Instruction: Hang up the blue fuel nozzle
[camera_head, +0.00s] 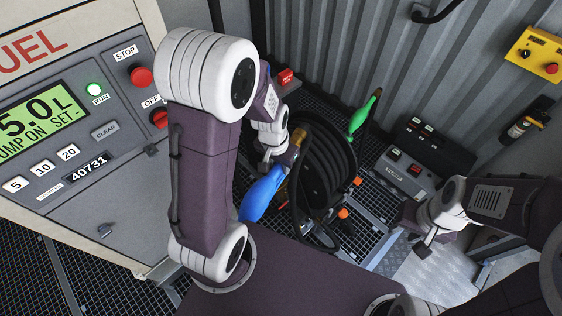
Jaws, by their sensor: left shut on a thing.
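The blue fuel nozzle (262,194) is in the middle of the head view, tilted, with its blue body pointing down and left and a brass-coloured end (299,138) at its upper right. My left gripper (272,163) is shut on the nozzle; its fingers are partly hidden by my own arm. The lower left of the nozzle is partly covered by my arm. A black hose (296,205) hangs in a loop beside the nozzle. My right gripper (422,248) is at the lower right, apart from the nozzle; its jaw opening is too unclear to judge.
A fuel pump cabinet (75,205) with display and buttons fills the left. A black hose reel (328,165) stands behind the blue nozzle. A green nozzle (364,115) is beyond the reel. A grey control box (404,177) sits right of it, near the corrugated wall (345,50).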

